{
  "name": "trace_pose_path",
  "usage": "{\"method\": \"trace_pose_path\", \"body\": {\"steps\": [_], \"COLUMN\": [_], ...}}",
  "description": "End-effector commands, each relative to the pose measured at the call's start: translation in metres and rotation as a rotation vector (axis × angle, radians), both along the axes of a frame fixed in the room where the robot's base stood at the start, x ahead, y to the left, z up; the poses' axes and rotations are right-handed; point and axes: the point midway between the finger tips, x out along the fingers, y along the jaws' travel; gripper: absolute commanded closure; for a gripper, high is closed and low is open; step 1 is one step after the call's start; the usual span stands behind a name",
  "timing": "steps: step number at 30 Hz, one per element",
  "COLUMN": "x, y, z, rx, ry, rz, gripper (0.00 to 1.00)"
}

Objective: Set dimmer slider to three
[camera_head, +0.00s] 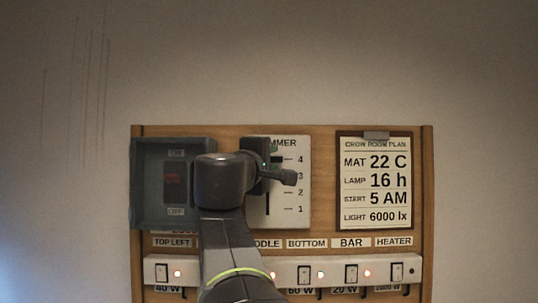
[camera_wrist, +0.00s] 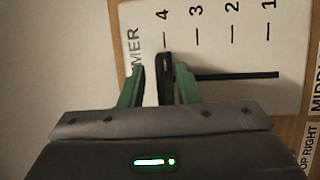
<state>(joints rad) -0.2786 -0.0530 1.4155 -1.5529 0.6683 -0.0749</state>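The dimmer panel (camera_head: 298,215) is a white plate with marks 1 to 4 and a black vertical slot. It also shows turned sideways in the wrist view (camera_wrist: 225,60). The black slider knob (camera_wrist: 166,75) appears level with the 4 mark, at the upper end of the slot. My gripper (camera_wrist: 160,85) has its two green fingers on either side of the knob. A pale gap shows between the left finger and the knob; the right finger is close to it, and contact is unclear. In the head view my gripper (camera_head: 275,165) hides the knob.
A grey switch box (camera_head: 145,185) with a red switch stands left of the dimmer. A grow room plan card (camera_head: 376,222) hangs to the right. Below runs a white strip (camera_head: 335,272) of rocker switches with red lights, partly behind my arm.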

Motion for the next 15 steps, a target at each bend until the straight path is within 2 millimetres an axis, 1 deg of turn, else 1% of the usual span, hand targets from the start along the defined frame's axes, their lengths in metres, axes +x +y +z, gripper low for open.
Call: {"method": "trace_pose_path", "body": {"steps": [4, 12, 13, 15], "x": [0.0075, 0.0087, 0.0087, 0.0086], "y": [-0.0033, -0.0037, -0.0036, -0.0036], "z": [0.0014, 0.0008, 0.0008, 0.0009], "rx": [0.0, 0.0, 0.0, 0.0], "ry": [0.0, 0.0, 0.0, 0.0], "rz": [0.0, 0.001, 0.001, 0.001], "gripper": [0.71, 0.71, 0.72, 0.86]}}
